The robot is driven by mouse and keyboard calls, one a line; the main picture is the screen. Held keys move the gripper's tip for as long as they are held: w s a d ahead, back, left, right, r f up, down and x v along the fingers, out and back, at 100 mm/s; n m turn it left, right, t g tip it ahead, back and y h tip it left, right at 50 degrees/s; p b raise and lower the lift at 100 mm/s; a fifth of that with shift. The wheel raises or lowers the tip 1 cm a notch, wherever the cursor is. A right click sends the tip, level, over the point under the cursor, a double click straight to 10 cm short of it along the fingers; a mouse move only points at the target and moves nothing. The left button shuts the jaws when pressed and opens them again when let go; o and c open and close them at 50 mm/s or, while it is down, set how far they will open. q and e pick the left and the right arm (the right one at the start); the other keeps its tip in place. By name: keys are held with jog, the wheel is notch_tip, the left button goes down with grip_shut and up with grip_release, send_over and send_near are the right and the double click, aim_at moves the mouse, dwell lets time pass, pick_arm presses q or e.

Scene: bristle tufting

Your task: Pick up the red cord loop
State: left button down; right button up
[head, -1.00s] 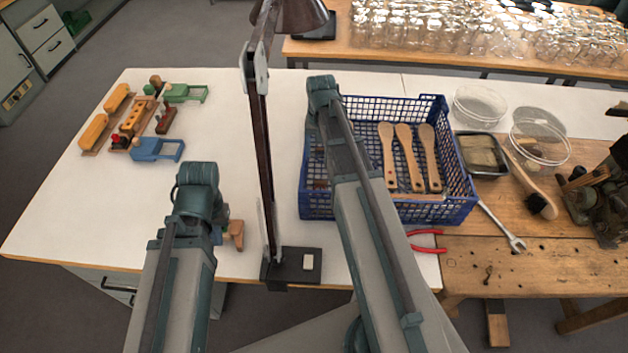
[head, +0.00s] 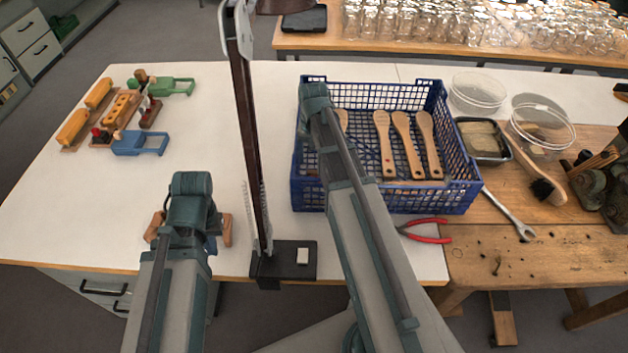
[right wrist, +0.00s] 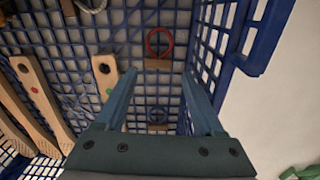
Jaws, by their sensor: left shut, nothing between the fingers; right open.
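The red cord loop (right wrist: 159,43) shows in the right wrist view, with a small wooden block below it, inside the blue crate (head: 400,203). It lies just beyond my right fingertips and is not between them. In the head view my right arm hides it. My right gripper (right wrist: 158,82) is open and empty over the crate, its two fingers apart. A dark blue loop (right wrist: 157,114) with a wooden block lies lower, in line with the gap between the fingers. My left gripper (head: 190,195) is over the near left of the white table, shut and empty; its fingertips are hidden.
Wooden handles (head: 408,145) lean in the crate, left of my right gripper in the wrist view (right wrist: 105,78). A grey loop (right wrist: 91,4) is at that view's top. A lamp post (head: 250,150) stands between my arms. Red pliers (head: 428,239) lie in front of the crate.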

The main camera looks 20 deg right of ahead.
aim_at(219, 264)
pick_arm(q)
notch_tip(219, 264, down, 5)
jog(key=b, duration=0.5)
jog(key=shift+f, duration=0.15)
pick_arm(e)
jog(key=f, duration=0.5)
jog(key=shift+s+f, duration=0.1)
jog(key=shift+s, duration=0.15)
jog(key=shift+c, duration=0.2)
jog(key=c, duration=1)
pick_arm(q)
jog(key=shift+r, duration=0.2)
pick_arm(e)
jog(key=shift+r, duration=0.2)
jog(key=shift+c, duration=0.2)
